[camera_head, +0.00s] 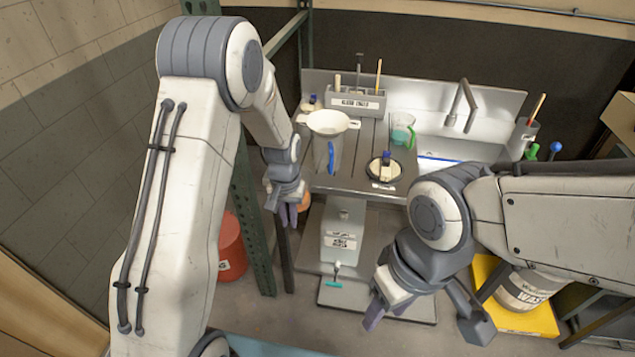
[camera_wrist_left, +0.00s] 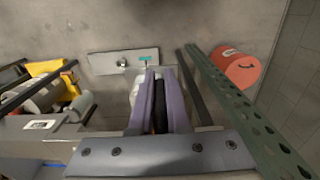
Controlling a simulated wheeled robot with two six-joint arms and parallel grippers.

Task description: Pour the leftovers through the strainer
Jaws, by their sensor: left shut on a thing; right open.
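A white strainer (camera_head: 328,122) sits on top of a clear pitcher with a blue handle (camera_head: 331,157), at the left of the bench. A second clear pitcher with a green handle and teal contents (camera_head: 401,133) stands further back to the right. My left gripper (camera_head: 288,212) is at the bench's front left, below bench-top level in the picture. In the left wrist view its purple fingers are shut on a narrow dark thing (camera_wrist_left: 160,112), mostly hidden, and I cannot tell what it is. My right gripper (camera_head: 384,311) is open and empty, low in front of the bench.
A can with a blue-handled brush (camera_head: 384,168) stands at the bench's front. A brush holder (camera_head: 356,104) is at the back, a sink with a tap (camera_head: 461,104) at the right. A green post (camera_head: 249,215) and red bucket (camera_head: 231,248) are left; a waste bucket (camera_head: 527,290) is right.

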